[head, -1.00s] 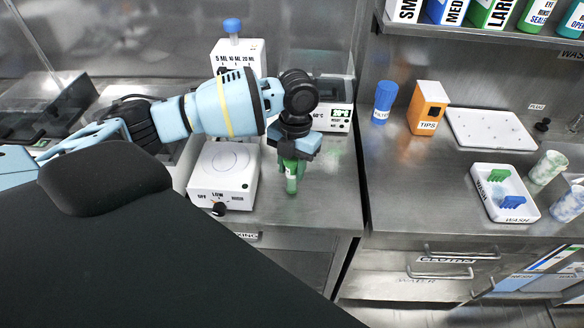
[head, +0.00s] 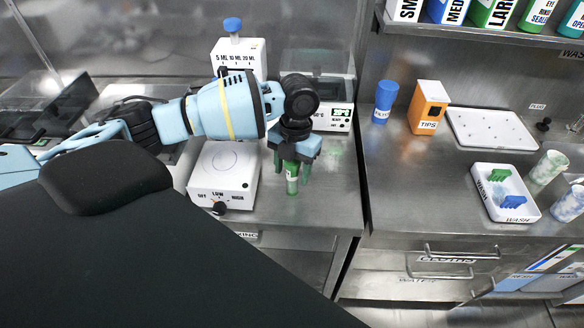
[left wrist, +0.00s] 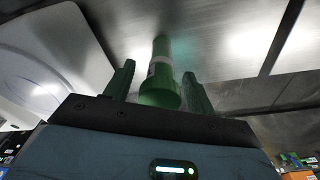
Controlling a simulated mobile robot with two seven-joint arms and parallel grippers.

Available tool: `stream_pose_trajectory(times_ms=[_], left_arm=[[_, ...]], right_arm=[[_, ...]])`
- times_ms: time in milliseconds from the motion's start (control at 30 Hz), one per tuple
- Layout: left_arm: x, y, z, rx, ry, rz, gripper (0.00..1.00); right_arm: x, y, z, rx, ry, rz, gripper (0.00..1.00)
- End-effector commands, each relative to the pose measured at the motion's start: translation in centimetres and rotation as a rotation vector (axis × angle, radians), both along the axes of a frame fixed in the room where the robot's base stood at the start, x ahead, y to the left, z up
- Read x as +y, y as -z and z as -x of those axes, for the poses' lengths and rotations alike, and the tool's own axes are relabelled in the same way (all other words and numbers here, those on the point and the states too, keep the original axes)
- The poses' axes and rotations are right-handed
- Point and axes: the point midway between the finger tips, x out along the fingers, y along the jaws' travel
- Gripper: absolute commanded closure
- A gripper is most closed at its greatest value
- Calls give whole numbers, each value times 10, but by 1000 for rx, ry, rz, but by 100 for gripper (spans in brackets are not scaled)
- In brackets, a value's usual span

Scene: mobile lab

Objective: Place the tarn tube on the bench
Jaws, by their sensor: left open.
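The tube (head: 292,184), green with a white label, stands upright on the steel bench (head: 325,190), just right of the white stirrer plate. My left gripper (head: 292,170) is above it, pointing down, with its fingers open on either side of the tube's upper part. In the left wrist view the tube (left wrist: 160,72) sits between the two spread green fingers (left wrist: 158,88), with gaps visible on both sides. The name on the label cannot be read. My right gripper does not show.
The stirrer plate (head: 222,182) is close on the left. A device with a green display (head: 335,119) and a dispenser with a blue top (head: 238,55) stand behind. Right of the seam are a blue bottle (head: 384,98), an orange tips box (head: 427,108) and a wash tray (head: 482,185).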

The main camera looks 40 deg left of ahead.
Motion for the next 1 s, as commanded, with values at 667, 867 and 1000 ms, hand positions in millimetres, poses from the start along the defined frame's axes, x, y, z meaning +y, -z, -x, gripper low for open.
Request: stream_pose_trajectory(times_ms=[667,867,1000], left_arm=[[1,-106,-14,-2,-1,1,45],[1,-120,-15,0,0,1,45],[2,-122,-15,1,0,1,45]], right_arm=[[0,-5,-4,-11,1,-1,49],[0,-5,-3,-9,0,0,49],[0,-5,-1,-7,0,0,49]])
